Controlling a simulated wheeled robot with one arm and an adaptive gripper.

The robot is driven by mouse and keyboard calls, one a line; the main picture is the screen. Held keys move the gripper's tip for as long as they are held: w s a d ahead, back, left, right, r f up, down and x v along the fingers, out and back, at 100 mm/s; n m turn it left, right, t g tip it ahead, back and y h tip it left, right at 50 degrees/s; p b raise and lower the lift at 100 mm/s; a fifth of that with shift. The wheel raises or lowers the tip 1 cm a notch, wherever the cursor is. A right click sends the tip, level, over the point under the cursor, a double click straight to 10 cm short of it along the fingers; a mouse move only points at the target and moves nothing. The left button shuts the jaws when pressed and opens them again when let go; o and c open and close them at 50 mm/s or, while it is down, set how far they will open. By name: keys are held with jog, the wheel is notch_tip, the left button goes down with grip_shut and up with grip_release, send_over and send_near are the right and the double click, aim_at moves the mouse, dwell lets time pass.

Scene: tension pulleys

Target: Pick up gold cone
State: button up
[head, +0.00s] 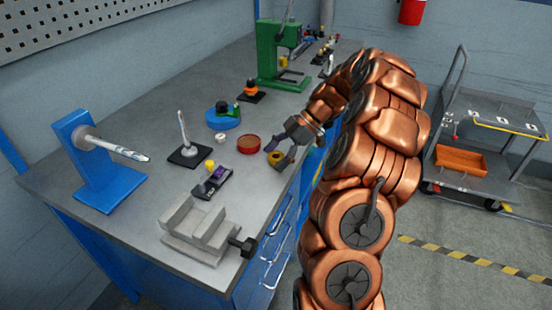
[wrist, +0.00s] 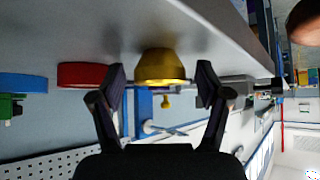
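The gold cone (head: 274,158) stands on the grey workbench near its right edge in the head view. In the wrist view the gold cone (wrist: 160,67) lies between my two fingertips, with a gap showing on each side. My gripper (head: 281,150) is open around it. In the wrist view my gripper (wrist: 161,85) has both dark fingers spread wide, and neither finger visibly touches the cone. In the head view the fingers partly overlap the cone.
A red round dish (head: 248,144) sits close left of the cone. A white piece (head: 221,138), a small yellow piece (head: 210,164), a blue disc (head: 222,117) and a grey stepped block (head: 197,232) stand farther off. The workbench edge (head: 262,222) runs close by on the right.

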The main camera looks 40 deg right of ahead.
jog(key=c, duration=1.1)
jog(key=shift+c, duration=0.3)
jog(key=shift+r, duration=0.15)
